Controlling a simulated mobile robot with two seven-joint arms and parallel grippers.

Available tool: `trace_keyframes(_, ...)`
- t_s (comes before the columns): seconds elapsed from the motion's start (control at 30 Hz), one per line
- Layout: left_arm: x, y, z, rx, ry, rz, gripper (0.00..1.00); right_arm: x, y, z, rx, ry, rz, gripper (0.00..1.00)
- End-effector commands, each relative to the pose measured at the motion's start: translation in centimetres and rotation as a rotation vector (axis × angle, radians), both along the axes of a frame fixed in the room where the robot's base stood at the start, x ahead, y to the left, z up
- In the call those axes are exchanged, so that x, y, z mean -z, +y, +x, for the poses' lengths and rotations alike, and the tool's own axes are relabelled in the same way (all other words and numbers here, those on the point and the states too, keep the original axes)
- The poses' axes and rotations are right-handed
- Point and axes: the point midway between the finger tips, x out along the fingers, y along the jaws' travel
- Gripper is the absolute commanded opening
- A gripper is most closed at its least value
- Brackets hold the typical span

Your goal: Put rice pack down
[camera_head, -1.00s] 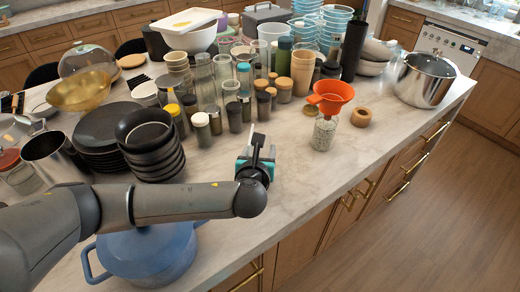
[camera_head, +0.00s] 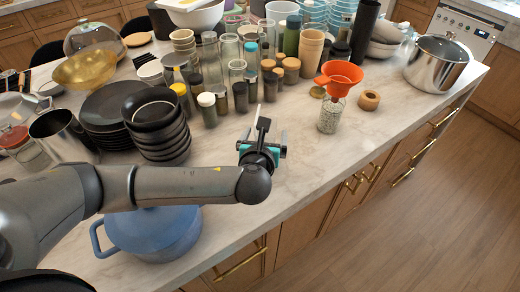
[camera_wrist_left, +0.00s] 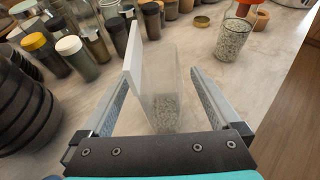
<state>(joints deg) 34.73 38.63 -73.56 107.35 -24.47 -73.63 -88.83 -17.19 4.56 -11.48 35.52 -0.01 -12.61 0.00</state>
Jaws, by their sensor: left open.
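My left gripper (camera_head: 271,133) is open above the front part of the counter. In the left wrist view, a clear, box-shaped rice pack (camera_wrist_left: 164,108) with pale grains in its lower part is between the fingers of the left gripper (camera_wrist_left: 160,78). A white upright panel (camera_wrist_left: 131,62) shows at its left side, close to the left finger. A gap shows between the pack and the right finger. I cannot tell whether its base touches the counter. In the head view the pack is hard to make out between the fingers. My right gripper is out of view.
A glass jar of grains (camera_head: 330,118) with an orange funnel (camera_head: 340,76) stands to the right, beside a wooden ring (camera_head: 369,100). Stacked black bowls (camera_head: 157,128) and a blue pot (camera_head: 152,235) are at left. Several jars crowd behind. The front counter (camera_head: 300,170) is clear.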

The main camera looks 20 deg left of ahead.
Motion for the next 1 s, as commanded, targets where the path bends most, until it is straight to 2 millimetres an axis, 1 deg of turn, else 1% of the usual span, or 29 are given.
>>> trace_keyframes(0.4,-3.1,-1.3,-7.3,0.001,0.002,-0.002,0.97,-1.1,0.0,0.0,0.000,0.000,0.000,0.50)
trace_keyframes(0.6,-4.4,-1.8,-10.4,0.001,0.002,-0.002,0.97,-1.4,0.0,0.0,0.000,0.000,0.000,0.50)
trace_keyframes(0.7,-4.8,-2.0,-11.4,0.001,0.002,-0.001,0.97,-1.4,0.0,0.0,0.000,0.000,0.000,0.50)
trace_keyframes(0.8,-5.0,-2.1,-12.0,0.000,0.000,-0.001,0.97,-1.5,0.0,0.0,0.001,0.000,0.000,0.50)
trace_keyframes(1.0,-5.1,-2.1,-12.2,-0.001,-0.001,0.001,0.97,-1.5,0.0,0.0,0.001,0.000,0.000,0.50)
